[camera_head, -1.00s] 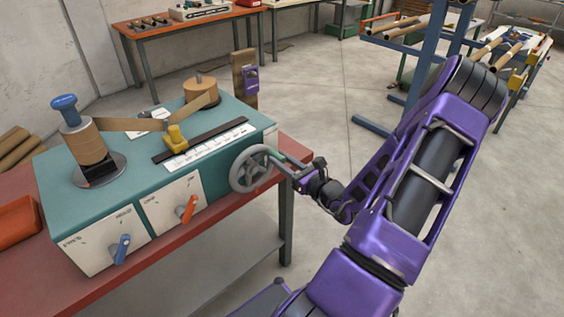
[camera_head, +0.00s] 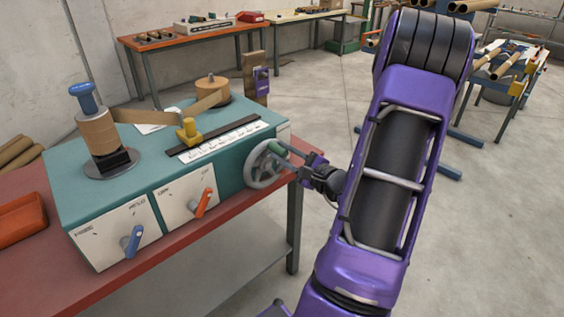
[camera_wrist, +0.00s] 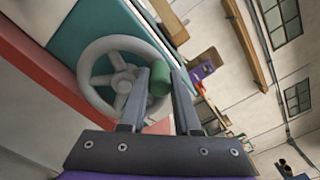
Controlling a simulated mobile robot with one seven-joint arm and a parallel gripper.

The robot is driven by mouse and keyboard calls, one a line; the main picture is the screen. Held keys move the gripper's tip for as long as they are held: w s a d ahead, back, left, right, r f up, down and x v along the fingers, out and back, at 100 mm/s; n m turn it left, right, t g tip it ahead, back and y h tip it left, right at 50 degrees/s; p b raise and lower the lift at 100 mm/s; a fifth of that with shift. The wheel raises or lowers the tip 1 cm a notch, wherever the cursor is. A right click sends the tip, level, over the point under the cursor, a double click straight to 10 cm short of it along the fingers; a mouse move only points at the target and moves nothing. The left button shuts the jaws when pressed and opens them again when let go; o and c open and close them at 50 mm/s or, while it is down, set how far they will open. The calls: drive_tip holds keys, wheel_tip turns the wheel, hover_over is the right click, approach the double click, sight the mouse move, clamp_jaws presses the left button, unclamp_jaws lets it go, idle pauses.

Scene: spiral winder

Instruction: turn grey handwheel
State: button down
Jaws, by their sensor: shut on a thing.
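The grey handwheel (camera_head: 264,166) is on the front face of the teal winder (camera_head: 228,180), near its right end. In the wrist view the handwheel (camera_wrist: 97,88) shows its rim, its spokes and a green handle knob (camera_wrist: 160,77) standing out from the rim. My gripper (camera_wrist: 168,82) is shut on the green knob, with one finger on each side of it. In the head view my gripper (camera_head: 286,158) reaches the wheel from the right, and its fingers partly cover the wheel.
The winder stands on a red-topped bench (camera_head: 130,255). Its front has a blue lever (camera_head: 132,241) and an orange lever (camera_head: 203,203). A yellow guide (camera_head: 188,131) and paper-wound spindle (camera_head: 100,133) are on top. Open floor lies right of the bench.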

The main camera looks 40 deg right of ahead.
drive_tip(key=shift+a+n+b, duration=0.25)
drive_tip(key=shift+n+b, duration=0.15)
drive_tip(key=shift+a, duration=0.1)
drive_tip(key=c, duration=0.6)
unclamp_jaws()
drive_tip(key=shift+s, duration=0.15)
drive_tip(key=s, duration=0.5)
drive_tip(key=s+d, duration=0.1)
drive_tip(key=s, duration=1.1)
drive_tip(key=shift+s+d, duration=0.1)
drive_tip(key=shift+d, duration=0.1)
